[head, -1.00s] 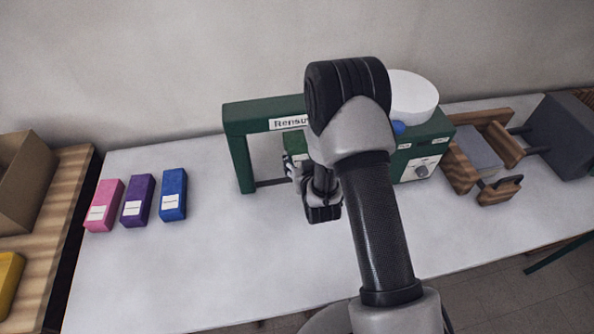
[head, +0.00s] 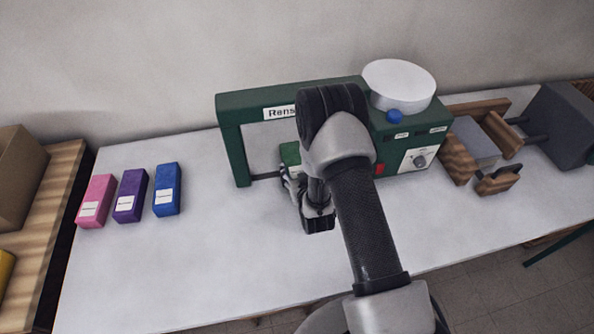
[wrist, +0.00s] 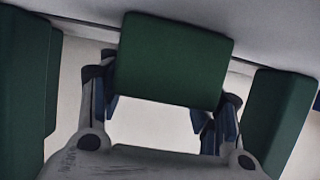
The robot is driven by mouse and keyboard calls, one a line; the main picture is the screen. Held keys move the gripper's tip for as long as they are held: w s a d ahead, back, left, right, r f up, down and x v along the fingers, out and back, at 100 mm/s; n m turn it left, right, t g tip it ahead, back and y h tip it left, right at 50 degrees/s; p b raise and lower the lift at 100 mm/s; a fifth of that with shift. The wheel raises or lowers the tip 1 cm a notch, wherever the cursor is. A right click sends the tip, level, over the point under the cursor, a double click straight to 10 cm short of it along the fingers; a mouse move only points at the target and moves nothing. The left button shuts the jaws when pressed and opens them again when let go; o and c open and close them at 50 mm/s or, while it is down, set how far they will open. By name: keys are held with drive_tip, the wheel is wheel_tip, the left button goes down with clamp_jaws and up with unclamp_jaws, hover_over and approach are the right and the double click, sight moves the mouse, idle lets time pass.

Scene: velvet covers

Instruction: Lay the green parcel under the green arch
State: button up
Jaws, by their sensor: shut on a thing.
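The green arch (head: 232,148) stands at the back of the white table, joined to a green machine body on its right. The green parcel (head: 290,153) shows in the arch's opening, partly hidden by my arm. In the wrist view the parcel (wrist: 172,60) lies between the two fingers of my gripper (wrist: 168,85), which is shut on it. Green uprights of the arch (wrist: 25,85) show to the left and right of the parcel, with a gap on each side. In the head view my gripper (head: 291,182) is at the front of the opening. I cannot tell whether the parcel touches the table.
Pink (head: 95,201), purple (head: 130,196) and blue (head: 167,189) blocks stand on the left of the table. A white round drum (head: 399,84) tops the machine. A wooden device with a grey block (head: 474,143) is to the right. The front of the table is clear.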

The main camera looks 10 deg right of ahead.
drive_tip(key=o, duration=1.3)
drive_tip(key=shift+f, duration=0.1)
